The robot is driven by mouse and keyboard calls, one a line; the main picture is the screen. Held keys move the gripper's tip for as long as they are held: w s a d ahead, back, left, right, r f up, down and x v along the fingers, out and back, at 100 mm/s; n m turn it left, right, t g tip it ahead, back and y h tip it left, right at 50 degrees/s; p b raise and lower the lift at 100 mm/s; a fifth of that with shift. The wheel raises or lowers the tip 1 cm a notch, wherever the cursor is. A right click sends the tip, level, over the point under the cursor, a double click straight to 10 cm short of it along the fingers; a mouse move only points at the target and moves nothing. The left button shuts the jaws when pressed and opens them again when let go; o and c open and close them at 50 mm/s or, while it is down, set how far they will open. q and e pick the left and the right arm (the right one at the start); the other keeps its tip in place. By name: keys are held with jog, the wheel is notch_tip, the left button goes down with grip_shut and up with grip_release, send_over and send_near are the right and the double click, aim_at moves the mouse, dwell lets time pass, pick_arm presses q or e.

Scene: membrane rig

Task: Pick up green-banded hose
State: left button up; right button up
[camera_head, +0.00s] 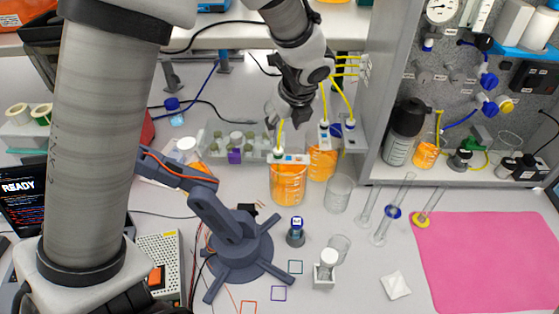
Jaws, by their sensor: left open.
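My left gripper (287,120) comes down from the top centre, dark and partly blurred against the rig. It is open, with its fingers beside the upper part of a yellow hose (281,134). I cannot tell if they touch it. That hose runs down to a white fitting on the front orange-filled beaker (288,186). Two more yellow hoses (344,92) run down at the right, near a second orange-filled beaker (322,163) behind. No green band can be made out on these hoses; the gripper hides part of the nearest one. My right gripper is not in view.
A grey panel cabinet (367,110) stands just right of the hoses. A clear rack (220,142) is left of the gripper. An empty beaker (338,192), glass cylinders (395,210) and a blue-grey stand (240,245) are in front. A pink mat (490,262) lies at right.

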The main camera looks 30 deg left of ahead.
aim_at(279, 151)
pick_arm(q)
jog(key=x, duration=0.2)
jog(key=b+x, duration=0.1)
jog(key=x, duration=0.1)
jog(key=d+b+x, duration=0.1)
jog(key=x, duration=0.1)
jog(key=shift+s+f, duration=0.15)
jog(key=shift+f, duration=0.1)
jog(key=x, duration=0.4)
jog(key=shift+f, duration=0.35)
jog(key=shift+a+f, duration=0.25)
jog(key=shift+f, duration=0.05)
jog(key=shift+d+r, duration=0.15)
jog(key=c, duration=1)
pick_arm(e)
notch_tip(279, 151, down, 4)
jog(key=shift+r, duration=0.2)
